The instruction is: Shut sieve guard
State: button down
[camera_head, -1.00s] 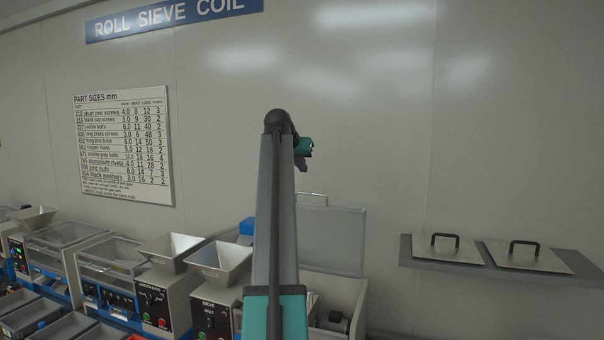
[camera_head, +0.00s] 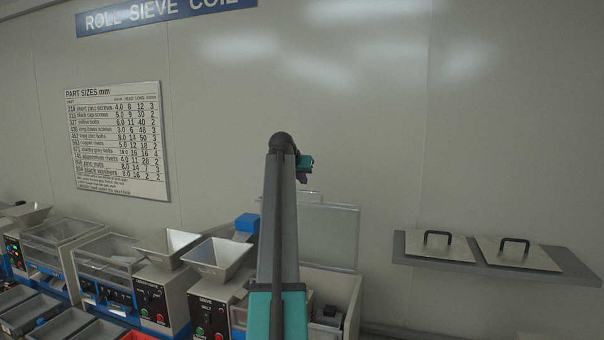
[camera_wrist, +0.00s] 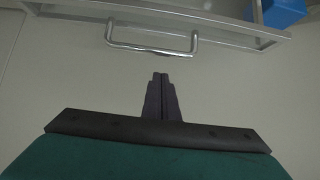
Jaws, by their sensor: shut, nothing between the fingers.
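The sieve guard (camera_head: 328,238) is a clear panel in a grey frame. It stands raised at the back of the sieve machine behind my arm, and my arm hides its left part. Its metal bar handle (camera_head: 309,196) is on the top edge. In the wrist view the handle (camera_wrist: 150,50) crosses the upper middle, with the guard's frame (camera_wrist: 90,15) behind it. My gripper (camera_wrist: 160,75) is shut and empty, its tips just short of the handle and apart from it in the picture. In the head view my gripper (camera_head: 303,176) is small, just above the handle.
The sieve machine's open box (camera_head: 335,285) lies below the guard. Sieve units with hoppers (camera_head: 218,258) stand to the left. A wall shelf (camera_head: 490,262) with two handled plates (camera_head: 440,246) is at the right. The wall between guard and shelf is clear.

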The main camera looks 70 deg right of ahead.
jog(key=shift+a+f+p, duration=0.3)
jog(key=shift+a+f, duration=0.1)
jog(key=shift+a, duration=0.2)
jog(key=shift+a+f+p, duration=0.3)
jog(key=shift+a+f, duration=0.05)
jog(key=shift+a, duration=0.2)
